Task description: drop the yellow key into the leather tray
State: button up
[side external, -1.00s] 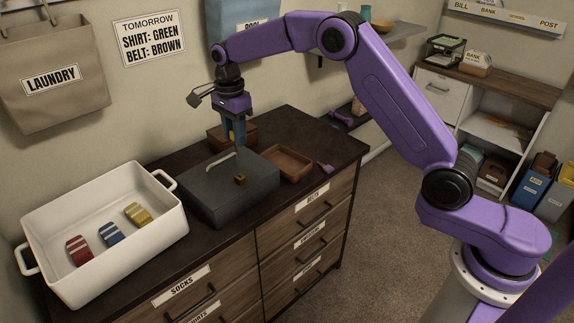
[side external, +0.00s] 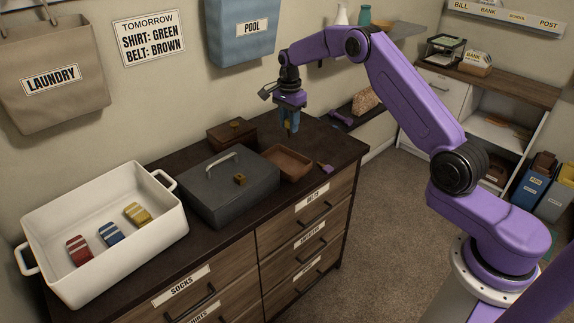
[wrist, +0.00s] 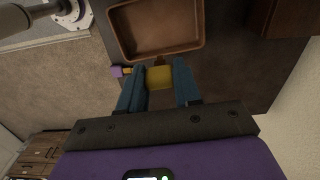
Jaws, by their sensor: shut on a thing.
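The yellow key (wrist: 160,79) shows as a yellow block between the blue fingertips of my gripper (wrist: 159,72) in the wrist view. The gripper is shut on it. The rest of the key is hidden. In the side view my gripper (side external: 291,130) points down above the back edge of the leather tray, and the key cannot be made out there. The brown leather tray (side external: 288,161) sits on the dark dresser top and looks empty. In the wrist view the tray (wrist: 155,27) lies just beyond the fingertips, and the key appears beside its rim.
A grey box (side external: 215,190) with a handle stands left of the tray, a brown wooden box (side external: 231,133) behind it. A small purple item (side external: 325,168) lies right of the tray. A white bin (side external: 150,245) with striped pieces stands at far left. The dresser's right edge is close.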

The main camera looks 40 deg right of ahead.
aim_at(289, 136)
jog(key=shift+f, duration=2.95)
jog(key=o, duration=1.1)
jog(key=shift+r, duration=0.15)
notch_tip(289, 136, up, 16)
jog(key=shift+f, duration=0.1)
jog(key=shift+r, duration=0.7)
